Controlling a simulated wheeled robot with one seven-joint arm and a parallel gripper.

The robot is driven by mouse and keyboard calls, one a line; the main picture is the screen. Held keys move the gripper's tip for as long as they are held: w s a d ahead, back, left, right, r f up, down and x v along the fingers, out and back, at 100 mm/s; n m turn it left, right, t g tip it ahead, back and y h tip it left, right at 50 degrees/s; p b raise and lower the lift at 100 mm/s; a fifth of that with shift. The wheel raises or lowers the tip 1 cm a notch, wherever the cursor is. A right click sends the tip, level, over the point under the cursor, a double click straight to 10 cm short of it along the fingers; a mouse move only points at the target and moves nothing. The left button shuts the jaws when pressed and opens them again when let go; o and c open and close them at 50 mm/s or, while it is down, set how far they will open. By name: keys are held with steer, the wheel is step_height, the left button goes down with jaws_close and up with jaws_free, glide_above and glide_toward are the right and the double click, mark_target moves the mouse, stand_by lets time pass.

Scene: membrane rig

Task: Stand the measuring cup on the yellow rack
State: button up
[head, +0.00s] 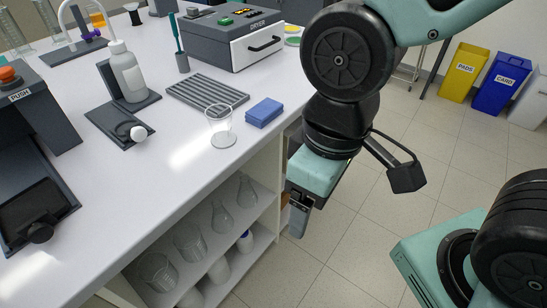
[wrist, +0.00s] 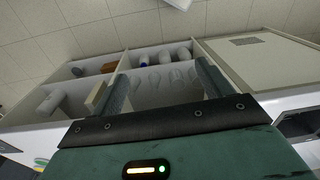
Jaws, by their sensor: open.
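A clear, flared cup (head: 220,128), which looks like the measuring cup, stands upright on the white bench near its front edge. I cannot make out a yellow rack in either view; the ribbed rack (head: 207,95) behind the cup is grey. My gripper (head: 299,215) hangs beside the bench's front side, below the bench top and to the right of the cup, in front of the open shelves. In the wrist view my gripper (wrist: 163,87) has its two fingers wide apart with nothing between them. The cup is not recognisable in the wrist view.
A blue sponge-like block (head: 264,112) lies right of the cup. A white bottle (head: 127,72) stands on a dark tray, with a grey drawer unit (head: 237,38) behind. Shelves below hold several glass vessels (head: 190,243). Bare bench lies left and front of the cup.

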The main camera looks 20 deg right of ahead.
steer(key=w+a+f+t+y+p, duration=0.25)
steer(key=w+p, duration=0.25)
steer(key=w, duration=0.3)
steer(key=w+a+f+t+y+p, duration=0.1)
steer(key=w+a+t+y+p, duration=0.2)
steer(key=w, duration=0.5)
steer(key=t+y+b, duration=0.2)
steer(key=t+b, duration=0.4)
steer(key=t, duration=0.1)
glide_toward(213, 114)
steer(key=w+a+p, duration=0.1)
steer(key=w+p, duration=0.1)
steer(key=shift+w+a+f+m, duration=0.1)
steer(key=shift+w+a+m, duration=0.25)
steer(key=shift+a+m, duration=0.05)
steer(key=shift+f+p+x, duration=0.1)
steer(key=shift+p+x, duration=0.6)
steer(key=shift+x, duration=0.8)
steer(key=shift+f+p+x, duration=0.15)
steer(key=shift+p+x, duration=0.55)
steer(key=shift+x, duration=0.85)
steer(key=c, duration=1.1)
steer(key=shift+c, duration=0.2)
